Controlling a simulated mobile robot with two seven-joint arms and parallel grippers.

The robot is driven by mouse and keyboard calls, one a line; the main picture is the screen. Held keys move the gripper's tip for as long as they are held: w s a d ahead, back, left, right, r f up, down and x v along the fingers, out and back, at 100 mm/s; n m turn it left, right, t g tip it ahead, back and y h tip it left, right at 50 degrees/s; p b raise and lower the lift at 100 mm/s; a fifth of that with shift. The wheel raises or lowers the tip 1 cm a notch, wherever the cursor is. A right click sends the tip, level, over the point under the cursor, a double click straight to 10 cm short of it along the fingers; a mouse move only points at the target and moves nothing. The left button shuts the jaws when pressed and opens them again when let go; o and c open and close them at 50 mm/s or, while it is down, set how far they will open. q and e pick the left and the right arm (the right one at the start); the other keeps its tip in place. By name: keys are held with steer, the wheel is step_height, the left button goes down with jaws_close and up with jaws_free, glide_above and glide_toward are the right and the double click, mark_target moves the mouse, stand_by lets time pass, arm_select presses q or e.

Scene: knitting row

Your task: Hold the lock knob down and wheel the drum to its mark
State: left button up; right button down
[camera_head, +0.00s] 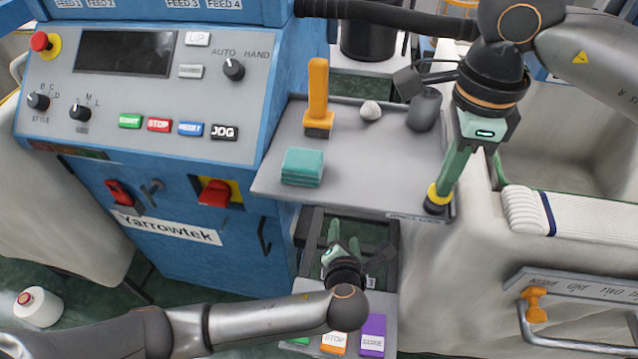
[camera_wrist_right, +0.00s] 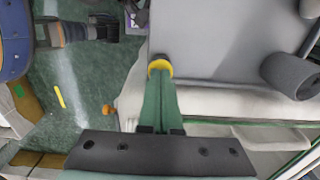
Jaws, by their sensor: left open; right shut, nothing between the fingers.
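A round black knob with a yellow collar (camera_head: 437,195) stands by the front right corner of the grey shelf; it looks like the lock knob. My right gripper (camera_head: 443,184) is shut, with its green fingers pointing down at the knob. The fingertips meet or overlap the yellow collar (camera_wrist_right: 160,67) in the right wrist view; contact is unclear. My left gripper (camera_head: 344,243) is open and empty, below the shelf's front edge within a dark frame (camera_head: 309,240). I cannot make out the drum or its mark for certain.
The grey shelf (camera_head: 365,170) holds an orange-handled tool (camera_head: 317,98), teal blocks (camera_head: 302,167), a pale lump (camera_head: 371,110) and a dark grey cylinder (camera_head: 425,110). The blue machine panel (camera_head: 165,90) stands left. Coloured buttons (camera_head: 372,335) sit beside my left arm. A white cone (camera_head: 37,306) is on the floor.

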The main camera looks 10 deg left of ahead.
arm_select(q)
steer(key=w+a+m+y, duration=0.1)
steer(key=w+a+m, duration=0.1)
steer(key=w, duration=0.2)
steer(key=w+a+m+t+y, duration=0.1)
steer(key=w+a+m+y, duration=0.1)
steer(key=w+a, duration=0.1)
steer(key=w+a+m+t+y, duration=0.1)
steer(key=w+a+m, duration=0.1)
steer(key=w, duration=0.3)
steer(key=shift+w+a+r+m+y, duration=0.3)
steer(key=shift+a+r+m, duration=0.05)
steer(key=shift+r+m, duration=0.05)
jaws_close()
stand_by(0.3)
stand_by(1.0)
